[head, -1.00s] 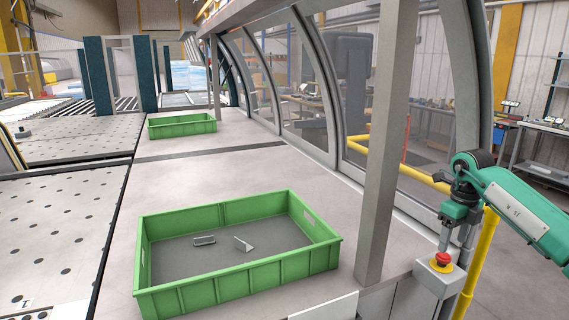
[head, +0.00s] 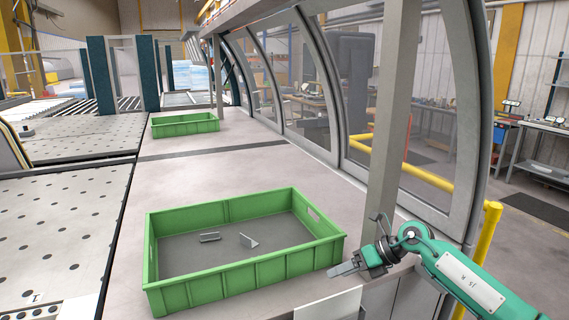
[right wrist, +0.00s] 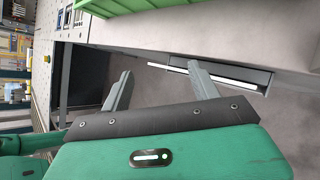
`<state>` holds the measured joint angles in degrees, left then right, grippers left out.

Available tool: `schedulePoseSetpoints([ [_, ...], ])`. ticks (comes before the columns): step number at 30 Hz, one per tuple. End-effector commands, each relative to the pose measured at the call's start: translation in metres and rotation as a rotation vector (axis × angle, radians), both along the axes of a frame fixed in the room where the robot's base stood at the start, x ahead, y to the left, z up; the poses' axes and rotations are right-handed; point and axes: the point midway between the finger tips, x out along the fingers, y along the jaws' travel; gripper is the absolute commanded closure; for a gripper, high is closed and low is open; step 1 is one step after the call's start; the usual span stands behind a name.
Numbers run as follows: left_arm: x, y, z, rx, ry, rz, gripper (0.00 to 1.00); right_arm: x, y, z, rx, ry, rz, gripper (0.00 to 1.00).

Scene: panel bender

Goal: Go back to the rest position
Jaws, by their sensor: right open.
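My right gripper (head: 338,270) is just right of the near green crate's front right corner in the head view, its fingers pointing left. In the right wrist view its two fingers (right wrist: 159,72) stand apart with nothing between them. The green arm behind it comes in from the lower right. My left gripper is in neither view.
The near green crate (head: 240,272) holds two small grey metal parts (head: 210,237) and (head: 249,241). A second green crate (head: 184,124) stands farther back. A grey post (head: 390,130) rises close behind my right gripper. The table between the crates is clear.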

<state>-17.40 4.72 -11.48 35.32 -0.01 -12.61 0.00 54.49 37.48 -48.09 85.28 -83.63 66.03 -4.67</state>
Motion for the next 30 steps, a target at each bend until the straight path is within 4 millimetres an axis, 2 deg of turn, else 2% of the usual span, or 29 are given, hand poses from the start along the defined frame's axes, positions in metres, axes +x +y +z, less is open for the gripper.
schedulePoseSetpoints([
  [1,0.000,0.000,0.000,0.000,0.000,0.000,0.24,-0.011,0.028,-0.001,0.122,0.004,-0.008,0.38],
  [3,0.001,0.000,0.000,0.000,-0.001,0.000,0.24,-0.022,0.057,0.006,0.291,0.009,-0.042,0.38],
  [6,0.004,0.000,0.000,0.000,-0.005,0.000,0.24,-0.037,0.086,0.020,0.526,0.037,-0.116,0.38],
  [9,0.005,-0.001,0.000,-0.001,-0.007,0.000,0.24,-0.048,0.099,0.035,0.753,0.086,-0.221,0.38],
  [12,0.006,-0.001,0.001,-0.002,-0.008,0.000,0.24,-0.055,0.099,0.046,0.964,0.152,-0.355,0.38],
  [16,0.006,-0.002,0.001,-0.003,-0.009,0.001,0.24,-0.062,0.081,0.050,1.209,0.262,-0.566,0.38],
  [20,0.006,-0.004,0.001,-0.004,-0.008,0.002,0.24,-0.069,0.051,0.035,1.413,0.394,-0.820,0.38],
  [23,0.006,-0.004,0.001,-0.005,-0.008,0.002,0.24,-0.079,0.022,0.013,1.534,0.509,-1.038,0.38],
  [26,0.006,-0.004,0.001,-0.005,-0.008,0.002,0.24,-0.096,-0.005,-0.019,1.620,0.633,-1.273,0.38],
  [30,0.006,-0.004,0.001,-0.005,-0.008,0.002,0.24,-0.135,-0.040,-0.073,1.677,0.819,-1.624,0.38],
])
